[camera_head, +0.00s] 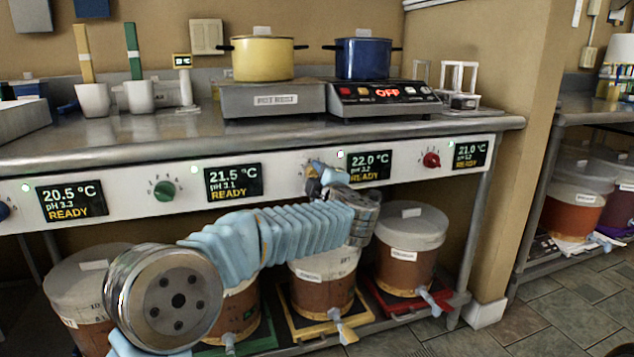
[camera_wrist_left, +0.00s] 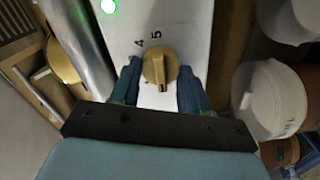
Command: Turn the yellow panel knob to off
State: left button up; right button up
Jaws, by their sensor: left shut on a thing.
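The yellow knob (camera_wrist_left: 159,69) sits on the white panel (camera_wrist_left: 197,28) in the left wrist view, with the marks 4 and 5 beside it. Its raised grip runs nearly along the line of my fingers. My left gripper (camera_wrist_left: 158,84) has one blue finger on each side of the knob and is shut on it. In the head view my left gripper (camera_head: 322,174) is at the panel, just left of the 22.0 °C READY display (camera_head: 368,167), and mostly hides the knob. The knob's off mark cannot be made out. My right gripper is not in view.
A green knob (camera_head: 164,191) and a red knob (camera_head: 431,160) are on the same panel. Lidded buckets (camera_head: 410,238) with taps stand below, close under my arm.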

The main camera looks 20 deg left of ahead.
pick_arm(q)
jog(key=shift+f, duration=0.1)
dwell(0.3)
jog(key=o, duration=1)
jog(key=v, duration=1.4)
